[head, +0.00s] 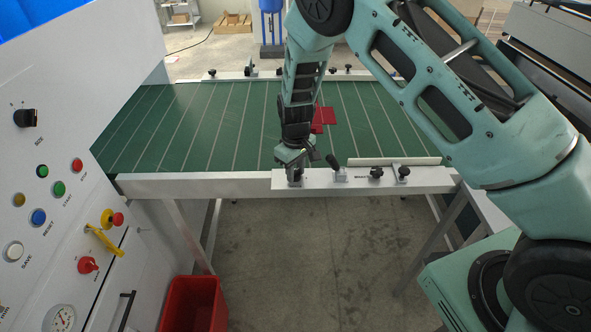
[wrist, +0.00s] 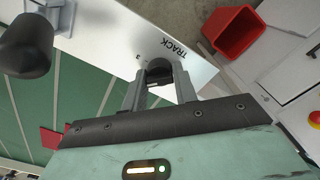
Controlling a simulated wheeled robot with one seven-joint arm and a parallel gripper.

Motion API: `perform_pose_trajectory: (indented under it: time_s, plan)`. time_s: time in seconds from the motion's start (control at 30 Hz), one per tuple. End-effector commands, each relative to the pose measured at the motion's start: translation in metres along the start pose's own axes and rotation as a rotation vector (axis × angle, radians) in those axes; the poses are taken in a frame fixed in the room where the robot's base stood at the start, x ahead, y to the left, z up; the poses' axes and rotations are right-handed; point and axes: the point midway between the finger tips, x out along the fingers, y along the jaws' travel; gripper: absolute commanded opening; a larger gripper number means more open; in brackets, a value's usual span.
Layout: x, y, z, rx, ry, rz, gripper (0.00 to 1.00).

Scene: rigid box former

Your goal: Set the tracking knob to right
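The tracking knob (wrist: 160,72) is a small dark knob on a white plate, next to the printed word TRACK, in the wrist view. My gripper (wrist: 161,66) has one finger on each side of it, and the fingertips appear to be closed on the knob. The knob's pointer direction is hidden by the fingers. In the head view my gripper (head: 294,172) points down at the left end of the white plate (head: 315,183) on the conveyor's front rail, and it covers the knob there.
A black lever (head: 333,162) and black knobs (head: 376,173) stand to the right on the same plate. A green conveyor (head: 200,125) with red pieces (head: 322,118) lies behind. A control panel (head: 60,180) is at left. A red bin (head: 194,304) stands on the floor below.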

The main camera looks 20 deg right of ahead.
Motion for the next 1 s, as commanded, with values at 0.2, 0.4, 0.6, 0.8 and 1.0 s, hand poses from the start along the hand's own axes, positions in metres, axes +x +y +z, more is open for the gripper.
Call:
perform_pose_trajectory:
  time_s: [0.2,0.4,0.6,0.8,1.0]
  plan:
    - [-0.0002,0.0003,-0.0001,0.011,0.000,0.000,0.06]
    - [0.0002,0.0004,-0.0003,0.077,0.001,0.001,0.06]
    - [0.0008,0.0004,-0.0003,0.215,0.001,0.000,0.06]
    - [0.0005,0.0006,-0.0003,0.389,0.001,0.000,0.06]
    - [-0.0002,0.0008,-0.0004,0.553,0.002,0.001,0.06]
